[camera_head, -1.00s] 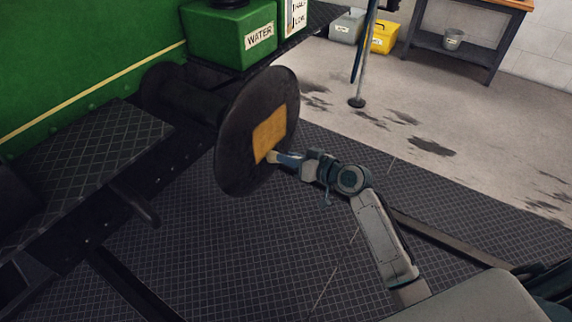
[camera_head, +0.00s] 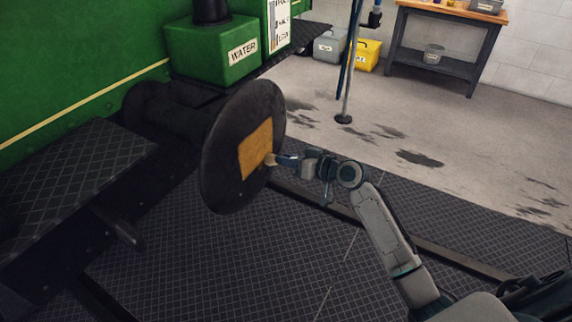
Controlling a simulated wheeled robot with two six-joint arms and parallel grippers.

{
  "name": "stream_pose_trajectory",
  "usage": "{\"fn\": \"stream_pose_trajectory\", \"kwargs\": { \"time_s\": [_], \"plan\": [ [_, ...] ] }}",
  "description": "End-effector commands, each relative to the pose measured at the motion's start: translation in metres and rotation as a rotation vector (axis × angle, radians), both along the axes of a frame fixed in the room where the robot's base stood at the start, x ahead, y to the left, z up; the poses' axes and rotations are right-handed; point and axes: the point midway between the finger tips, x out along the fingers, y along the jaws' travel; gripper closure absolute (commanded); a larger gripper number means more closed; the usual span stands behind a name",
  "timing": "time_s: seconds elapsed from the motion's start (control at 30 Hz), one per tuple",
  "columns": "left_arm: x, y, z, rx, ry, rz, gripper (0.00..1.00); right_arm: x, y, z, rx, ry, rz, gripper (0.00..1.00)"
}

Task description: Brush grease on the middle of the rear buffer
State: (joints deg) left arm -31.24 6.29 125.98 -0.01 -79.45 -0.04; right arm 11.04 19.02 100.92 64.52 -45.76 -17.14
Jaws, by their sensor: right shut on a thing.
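The rear buffer (camera_head: 222,165) is a dark round disc on a thick stem (camera_head: 168,117) from the green tram. A square yellow-ochre patch of grease (camera_head: 255,149) covers the middle of its face. My right gripper (camera_head: 301,163) is shut on a brush (camera_head: 287,160) to the right of the buffer. The brush's pale bristle tip (camera_head: 271,159) is at the right edge of the patch; I cannot tell whether it touches. My left gripper is not in view.
A green WATER box (camera_head: 210,52) stands on the tram above the buffer. A dark step plate (camera_head: 70,175) juts out at left. A pole on a round foot (camera_head: 344,118), a yellow bin (camera_head: 365,55) and a workbench (camera_head: 440,48) stand behind. The floor right of the buffer is largely open.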

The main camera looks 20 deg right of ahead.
Motion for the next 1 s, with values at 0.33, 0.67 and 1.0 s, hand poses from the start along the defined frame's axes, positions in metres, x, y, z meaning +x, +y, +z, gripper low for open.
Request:
{"fn": "stream_pose_trajectory", "kwargs": {
  "time_s": [0.33,0.67,1.0],
  "plan": [
    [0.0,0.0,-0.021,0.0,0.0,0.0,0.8,0.017,-0.024,-0.002,-0.002,-0.002,-0.001,1.0],
    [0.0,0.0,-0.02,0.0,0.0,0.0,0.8,0.019,-0.023,0.001,0.001,0.0,0.001,1.0],
    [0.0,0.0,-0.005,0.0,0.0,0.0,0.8,0.001,0.0,0.002,0.002,0.001,0.001,1.0]
  ]
}}
